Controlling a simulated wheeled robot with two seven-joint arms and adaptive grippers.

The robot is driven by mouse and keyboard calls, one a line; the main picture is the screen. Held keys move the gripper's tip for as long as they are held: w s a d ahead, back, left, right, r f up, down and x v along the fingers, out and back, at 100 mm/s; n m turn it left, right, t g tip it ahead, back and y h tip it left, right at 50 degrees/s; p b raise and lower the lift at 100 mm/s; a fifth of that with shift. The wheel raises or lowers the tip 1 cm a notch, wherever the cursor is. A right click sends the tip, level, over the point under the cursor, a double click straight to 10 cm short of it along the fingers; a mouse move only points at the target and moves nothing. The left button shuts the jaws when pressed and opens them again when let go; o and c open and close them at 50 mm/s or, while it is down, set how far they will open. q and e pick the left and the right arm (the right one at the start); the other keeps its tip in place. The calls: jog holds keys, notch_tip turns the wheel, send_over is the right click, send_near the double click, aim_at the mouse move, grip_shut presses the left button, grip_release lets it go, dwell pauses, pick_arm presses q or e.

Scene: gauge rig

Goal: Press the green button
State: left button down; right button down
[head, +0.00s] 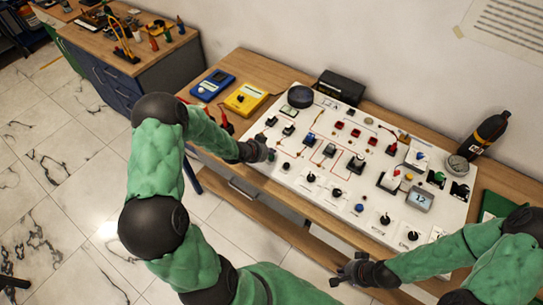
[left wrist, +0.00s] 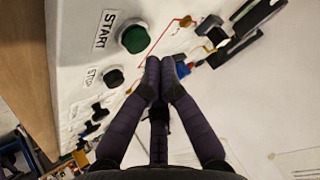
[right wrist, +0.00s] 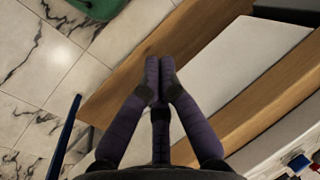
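The green button (left wrist: 134,38) is a round knob beside a START label (left wrist: 105,30) on the white panel in the left wrist view. My left gripper (left wrist: 161,66) is shut and empty, its fingertips just beside the button and not seen touching it. In the head view my left gripper (head: 268,155) is at the left front part of the panel and hides the button or most of it. My right gripper (head: 345,270) is shut and empty, in front of the workbench; it also shows in the right wrist view (right wrist: 160,66).
A black STOP button (left wrist: 113,77) is close to the green one. Blue and yellow meters (head: 246,99) lie to the left, and a dark bottle (head: 486,135) stands at the right.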

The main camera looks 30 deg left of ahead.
aim_at(270, 157)
pick_arm(q)
jog(key=shift+f+b, duration=0.45)
jog(key=shift+f+b, duration=0.4)
jog(key=shift+f, duration=0.1)
dwell(0.8)
jog(key=shift+r, duration=0.15)
jog(key=shift+r+p, duration=0.75)
jog(key=shift+r, duration=0.05)
notch_tip(270, 157, up, 5)
jog(key=p, duration=0.4)
dwell(0.3)
